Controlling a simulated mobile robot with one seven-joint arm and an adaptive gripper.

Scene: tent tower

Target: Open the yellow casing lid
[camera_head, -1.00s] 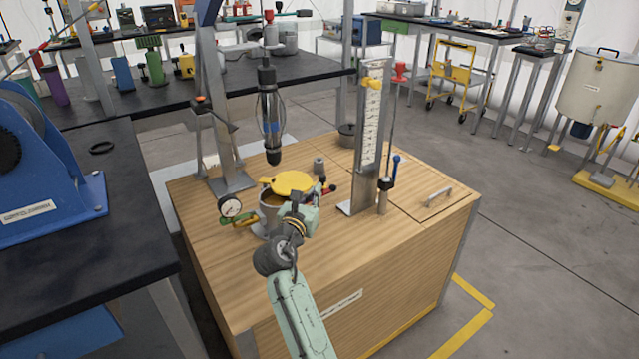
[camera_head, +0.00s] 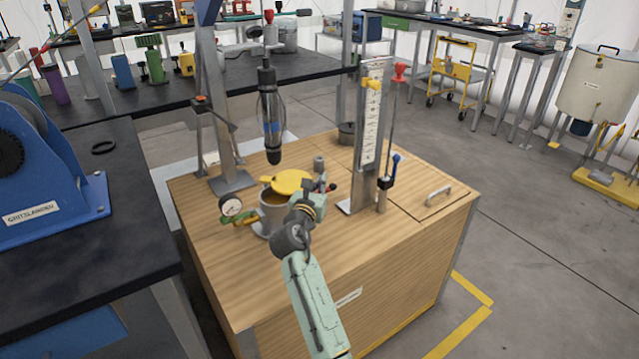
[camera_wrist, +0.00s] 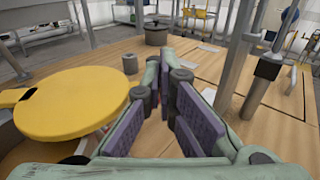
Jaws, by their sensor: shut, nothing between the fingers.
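The yellow lid (camera_head: 290,182) is a flat round disc with a small tab at its left. It sits at the top of a grey cylindrical casing (camera_head: 272,212) on the wooden bench, and part of the casing's rim shows in front of it. I cannot tell exactly how far the lid is raised. In the wrist view the lid (camera_wrist: 75,102) fills the left side, beside my fingers. My gripper (camera_wrist: 165,80) is shut and empty, just right of the lid. In the head view my gripper (camera_head: 319,188) is partly hidden by my wrist.
A pressure gauge (camera_head: 231,206) stands left of the casing. A glass-bodied tool (camera_head: 270,115) hangs behind it. The bench's front right is clear.

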